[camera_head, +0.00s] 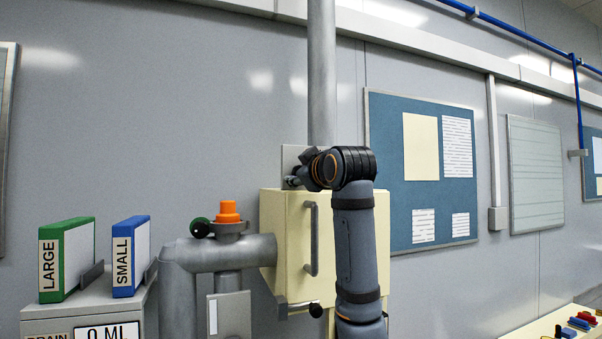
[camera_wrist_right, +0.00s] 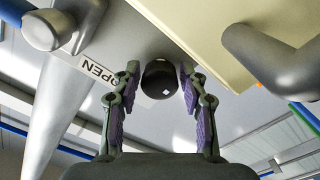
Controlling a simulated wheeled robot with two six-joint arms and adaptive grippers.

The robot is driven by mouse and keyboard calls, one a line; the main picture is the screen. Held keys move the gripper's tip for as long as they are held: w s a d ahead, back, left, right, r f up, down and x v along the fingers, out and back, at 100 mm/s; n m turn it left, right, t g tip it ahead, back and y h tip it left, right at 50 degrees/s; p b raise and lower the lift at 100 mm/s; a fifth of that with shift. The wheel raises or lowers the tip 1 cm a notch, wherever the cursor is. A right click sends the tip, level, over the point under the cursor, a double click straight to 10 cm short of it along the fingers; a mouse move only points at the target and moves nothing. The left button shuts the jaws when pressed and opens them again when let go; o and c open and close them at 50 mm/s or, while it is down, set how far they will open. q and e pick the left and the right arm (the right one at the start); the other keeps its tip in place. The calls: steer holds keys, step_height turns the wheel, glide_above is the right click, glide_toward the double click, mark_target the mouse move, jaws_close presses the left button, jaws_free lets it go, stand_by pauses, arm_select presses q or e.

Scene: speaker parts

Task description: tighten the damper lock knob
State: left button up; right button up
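In the right wrist view a round black knob (camera_wrist_right: 160,80) with a small white square mark shows between the fingertips of my right gripper (camera_wrist_right: 160,70). The fingers stand apart, one on each side of the knob; I cannot tell whether they touch it. A white OPEN label (camera_wrist_right: 94,69) is beside it. In the head view my right gripper (camera_head: 298,178) is above the cream cabinet, in front of a grey plate (camera_head: 290,154) on the vertical duct (camera_head: 321,75). The knob cannot be made out there. My left gripper is not in view.
The cream cabinet (camera_head: 285,235) has a grey bar handle (camera_head: 312,240) on its door. Left of it stand a thick grey pipe (camera_head: 225,252) and an orange cap (camera_head: 228,211) with a dark green ball knob (camera_head: 200,227). Binders (camera_head: 130,257) stand farther left. A wall is behind.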

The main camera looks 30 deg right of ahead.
steer(key=shift+w, duration=0.1)
steer(key=shift+c, duration=1.2)
steer(key=c, duration=0.5)
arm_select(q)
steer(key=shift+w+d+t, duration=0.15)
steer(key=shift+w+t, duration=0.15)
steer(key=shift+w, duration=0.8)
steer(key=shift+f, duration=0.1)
arm_select(e)
steer(key=shift+m, duration=0.3)
